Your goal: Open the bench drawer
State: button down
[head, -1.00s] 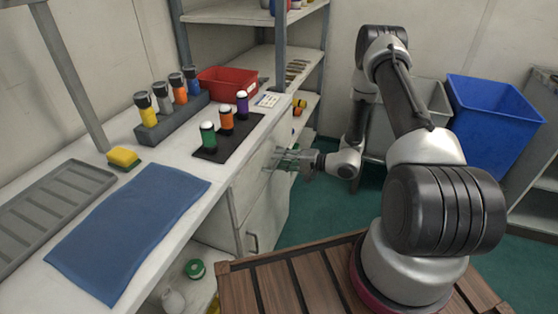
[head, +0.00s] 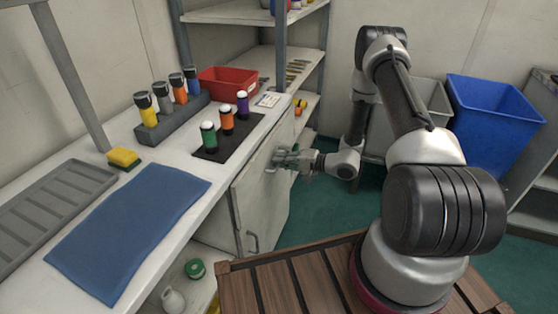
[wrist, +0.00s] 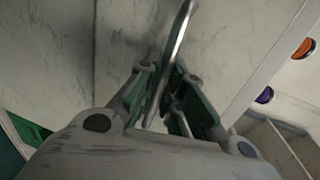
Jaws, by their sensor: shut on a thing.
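The bench drawer (head: 254,178) is a pale, scuffed front panel below the bench top, at the middle of the head view. It looks flush with the cabinet, but my gripper partly covers it. Its handle is a bent metal bar (wrist: 179,42), which runs between my fingers in the wrist view. My gripper (head: 281,158) is at the drawer front, shut on this handle. In the wrist view its green-padded fingers (wrist: 163,84) lie on both sides of the bar. The scuffed drawer front (wrist: 65,55) fills the upper left there.
A lower door handle (head: 252,241) stands out beneath the drawer. The bench top carries a dark mat (head: 207,153) with several bottles, a red bin (head: 228,84) and a blue cloth (head: 130,225). A blue bin (head: 493,115) stands at right. Green floor is clear before the cabinet.

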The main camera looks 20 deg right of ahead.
jog(key=f+v, duration=0.3)
jog(key=v, duration=1.2)
jog(key=d+f+v, duration=0.1)
jog(key=f+v, duration=0.2)
jog(key=v, duration=1.3)
jog(key=shift+s, duration=0.4)
jog(key=shift+a, duration=0.1)
jog(key=c, duration=1.5)
grip_release()
jog(key=shift+c, duration=0.2)
jog(key=v, duration=1.2)
